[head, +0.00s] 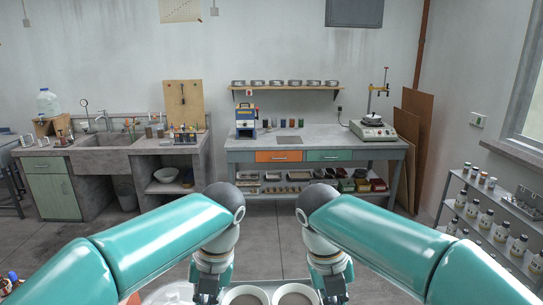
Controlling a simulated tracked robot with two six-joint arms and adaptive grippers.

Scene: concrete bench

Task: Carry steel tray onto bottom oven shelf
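My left gripper (211,290) and my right gripper (334,288) point down at the bottom edge of the head view. Their fingertips are cut off or hidden, so I cannot tell whether they are open or shut. Between them, two round grey-topped vessels with pale rims, a left one (246,296) and a right one (296,296), show at the bottom edge. A pale, shiny surface (172,294) shows beside my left gripper; I cannot tell whether it is the steel tray. No oven or oven shelf can be made out.
A concrete bench (335,140) with drawers and a low shelf of small trays stands against the back wall. A stone sink unit (105,150) is at the left. A rack of bottles (490,225) stands at the right. The floor (275,235) ahead is clear.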

